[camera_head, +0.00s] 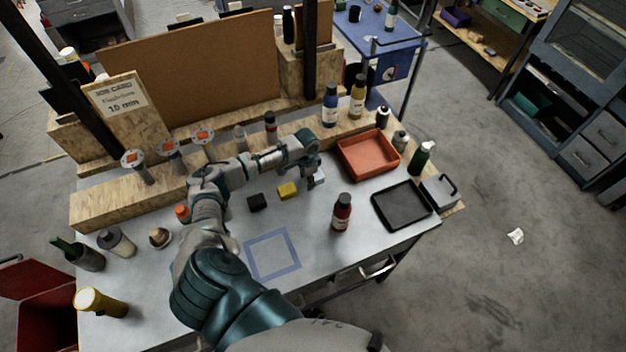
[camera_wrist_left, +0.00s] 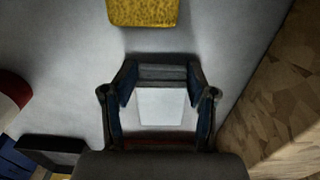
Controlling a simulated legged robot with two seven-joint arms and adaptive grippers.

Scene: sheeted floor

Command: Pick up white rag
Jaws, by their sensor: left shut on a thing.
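The white rag (camera_wrist_left: 160,106) shows in the left wrist view as a pale, block-like piece between the two fingers. In the head view a small whitish part of it (camera_head: 319,176) shows at the gripper's tip. My left gripper (camera_head: 313,177) reaches over the table's middle, just right of the yellow block. In the left wrist view my left gripper (camera_wrist_left: 160,100) is shut on the white rag, with a finger on each side of it. Whether the rag touches the table is unclear. My right gripper is not in view.
A yellow block (camera_head: 288,191) and a black block (camera_head: 257,202) lie left of the gripper. A dark red bottle (camera_head: 342,212), an orange bin (camera_head: 368,154) and a black tray (camera_head: 402,205) stand to the right. The blue taped square (camera_head: 272,254) is empty.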

